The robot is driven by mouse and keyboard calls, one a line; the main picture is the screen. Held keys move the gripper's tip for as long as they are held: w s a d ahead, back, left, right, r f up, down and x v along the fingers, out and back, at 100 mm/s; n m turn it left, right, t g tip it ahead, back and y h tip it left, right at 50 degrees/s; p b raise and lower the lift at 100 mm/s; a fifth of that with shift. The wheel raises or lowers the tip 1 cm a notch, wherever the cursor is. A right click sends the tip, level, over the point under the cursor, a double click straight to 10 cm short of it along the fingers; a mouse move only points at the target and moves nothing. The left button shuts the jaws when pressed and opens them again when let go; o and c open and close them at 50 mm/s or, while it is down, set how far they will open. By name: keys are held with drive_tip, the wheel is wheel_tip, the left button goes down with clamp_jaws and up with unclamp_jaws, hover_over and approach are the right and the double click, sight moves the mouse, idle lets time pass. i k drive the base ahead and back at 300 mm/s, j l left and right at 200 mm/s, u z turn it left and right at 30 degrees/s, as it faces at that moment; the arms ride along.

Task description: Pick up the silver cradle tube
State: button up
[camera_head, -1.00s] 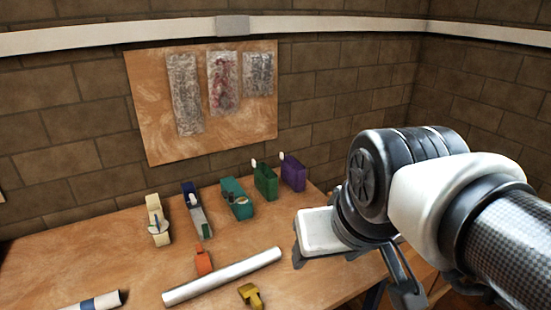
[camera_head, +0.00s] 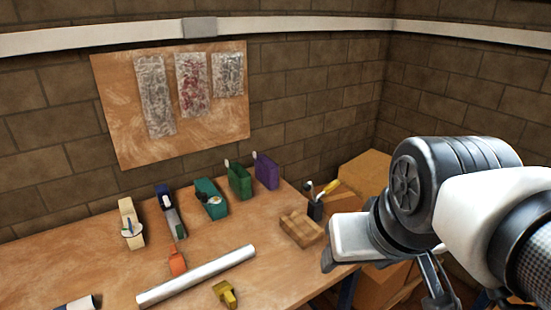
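The silver tube (camera_head: 197,276) lies slantwise on the wooden bench, near its front. An orange block-like piece (camera_head: 177,260) stands close behind it and a yellow piece (camera_head: 226,293) close in front; I cannot tell whether either touches it. My gripper (camera_head: 384,274) hangs to the right of the tube, apart from it, past the bench's right end. Its fingers look spread, with nothing seen between them. The camera does not show the fingertips clearly.
Cream, blue-grey, teal, green and purple holders (camera_head: 266,171) line the back of the bench (camera_head: 60,262). A wooden block (camera_head: 301,228) and a dark tool cup (camera_head: 315,208) stand at the right. Cardboard boxes (camera_head: 365,172) are beyond. Another tube (camera_head: 78,304) is cut off lower left.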

sight(149, 297)
drive_tip(key=i+j+u, duration=0.1)
drive_tip(key=u, duration=0.4)
drive_tip(key=i+j+u, duration=0.15)
drive_tip(key=u, duration=0.35)
